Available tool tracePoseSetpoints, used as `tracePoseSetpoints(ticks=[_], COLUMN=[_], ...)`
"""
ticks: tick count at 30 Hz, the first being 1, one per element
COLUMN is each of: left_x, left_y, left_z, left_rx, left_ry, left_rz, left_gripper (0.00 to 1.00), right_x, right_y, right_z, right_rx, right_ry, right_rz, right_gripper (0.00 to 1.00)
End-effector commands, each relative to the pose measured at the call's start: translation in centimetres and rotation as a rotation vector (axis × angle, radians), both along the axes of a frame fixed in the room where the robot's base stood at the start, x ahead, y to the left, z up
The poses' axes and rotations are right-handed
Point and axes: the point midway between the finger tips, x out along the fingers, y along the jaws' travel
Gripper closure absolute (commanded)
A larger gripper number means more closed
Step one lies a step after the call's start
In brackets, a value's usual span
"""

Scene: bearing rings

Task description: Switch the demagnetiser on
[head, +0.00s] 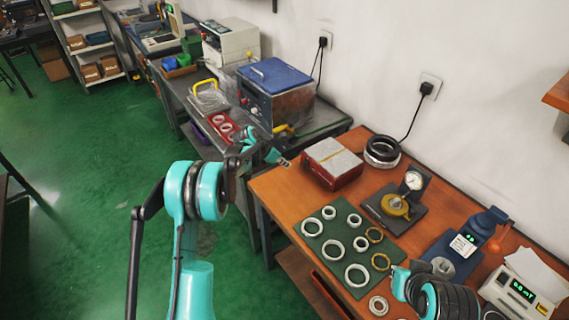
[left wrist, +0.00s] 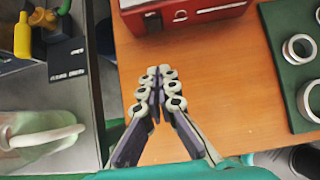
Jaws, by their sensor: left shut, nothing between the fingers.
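The demagnetiser seems to be the red box with a pale grey top (head: 332,163) at the left end of the wooden bench. In the left wrist view its red front (left wrist: 205,14) shows at the top, with a dark switch-like part (left wrist: 152,21) and a small round part (left wrist: 180,15). I cannot tell the switch's position. My left gripper (head: 284,161) is beside the box's left side, over the bench edge. In the left wrist view its fingers (left wrist: 158,75) are together and empty, apart from the box. My right arm (head: 448,300) is at the lower right; its fingers cannot be made out.
A green mat (head: 325,245) with several rings lies in front of the box. A dial gauge stand (head: 410,183), dark rings (head: 382,150) and a meter (head: 520,290) stand on the bench. A blue-topped machine (head: 275,88) is on the grey bench behind my left gripper.

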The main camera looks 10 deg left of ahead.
Motion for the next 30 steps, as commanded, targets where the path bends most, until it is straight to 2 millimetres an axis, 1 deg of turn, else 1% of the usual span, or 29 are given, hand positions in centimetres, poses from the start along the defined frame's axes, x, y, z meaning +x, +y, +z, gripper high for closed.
tracePoseSetpoints(ticks=[1, 8, 12, 16, 21, 30], left_x=[0.6, 2.8, 4.4, 5.4, 5.8, 5.9], left_y=[-0.6, -2.6, -4.0, -4.8, -5.1, -5.2], left_z=[-1.3, -5.1, -5.3, -5.3, -5.3, -5.3], left_rx=[0.000, 0.000, -0.001, 0.000, 0.000, 0.000], left_ry=[0.000, 0.000, -0.001, -0.001, 0.000, 0.000], left_rz=[-0.002, -0.001, -0.001, -0.001, -0.001, 0.000], left_gripper=[1.00, 1.00, 1.00, 1.00, 1.00, 1.00], right_x=[0.0, 0.0, 0.0, 0.0, 0.0, 0.0], right_y=[0.0, 0.0, 0.0, 0.0, 0.0, 0.0], right_z=[-0.7, -2.3, -2.9, -3.3, -3.4, -3.3], right_rx=[0.000, 0.000, 0.000, 0.000, 0.000, 0.000], right_ry=[0.000, 0.000, 0.000, 0.000, 0.000, 0.000], right_rz=[0.000, 0.000, 0.000, 0.000, 0.000, 0.000], right_gripper=[1.00, 1.00, 1.00, 1.00, 1.00, 1.00])
